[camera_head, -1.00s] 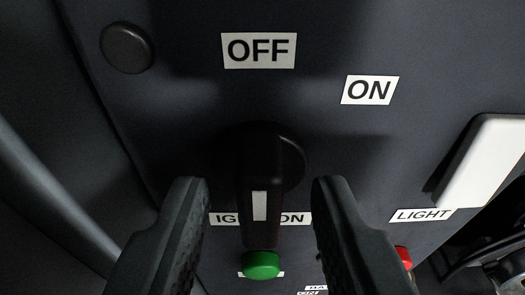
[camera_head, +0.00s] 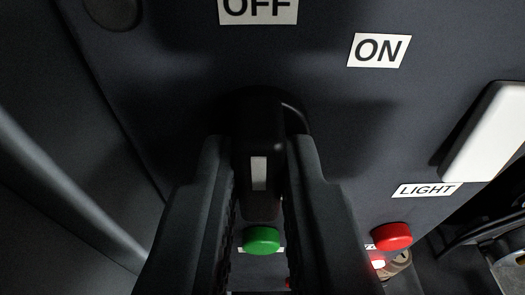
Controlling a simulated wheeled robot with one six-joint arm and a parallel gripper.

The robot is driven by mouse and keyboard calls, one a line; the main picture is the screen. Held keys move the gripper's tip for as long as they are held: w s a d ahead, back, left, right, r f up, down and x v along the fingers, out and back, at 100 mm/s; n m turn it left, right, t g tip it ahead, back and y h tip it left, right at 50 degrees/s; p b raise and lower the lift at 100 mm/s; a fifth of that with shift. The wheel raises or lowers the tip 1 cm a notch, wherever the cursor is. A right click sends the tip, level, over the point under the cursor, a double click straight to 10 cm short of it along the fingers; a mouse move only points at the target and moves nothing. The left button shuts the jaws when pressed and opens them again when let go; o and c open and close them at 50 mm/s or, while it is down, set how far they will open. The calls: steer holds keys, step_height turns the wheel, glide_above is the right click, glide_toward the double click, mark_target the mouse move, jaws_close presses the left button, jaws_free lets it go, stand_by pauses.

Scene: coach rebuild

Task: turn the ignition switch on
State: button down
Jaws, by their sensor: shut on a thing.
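The ignition switch (camera_head: 260,135) is a black rotary knob with a white index stripe, on a dark panel. The stripe is on its lower part, on the side nearer my gripper. The OFF label (camera_head: 258,9) is straight above it, cut by the top edge. The ON label (camera_head: 378,50) is up and to the right. My gripper (camera_head: 260,180) is shut on the knob, with one finger on each side. The knob stands in line with OFF.
A green button (camera_head: 261,240) lies below the knob, between the fingers. A red button (camera_head: 392,237) is at the lower right. A white rocker switch (camera_head: 487,132) with a LIGHT label (camera_head: 426,190) is at the right. A round black cap (camera_head: 113,10) is at the upper left.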

steer(key=m, duration=0.2)
steer(key=m+y, duration=0.1)
steer(key=m, duration=0.1)
steer(key=shift+d+f+m+y, duration=0.1)
steer(key=shift+f+m+y, duration=0.05)
steer(key=shift+m+y, duration=0.2)
steer(key=m+y, duration=0.1)
steer(key=m, duration=0.4)
steer(key=shift+f+m+t, duration=0.1)
steer(key=shift+m+t, duration=0.15)
steer(key=shift+t, duration=0.15)
steer(key=c, duration=1.2)
jaws_free()
steer(key=shift+c, duration=0.2)
steer(key=s, duration=0.9)
steer(key=shift+s+d, duration=0.1)
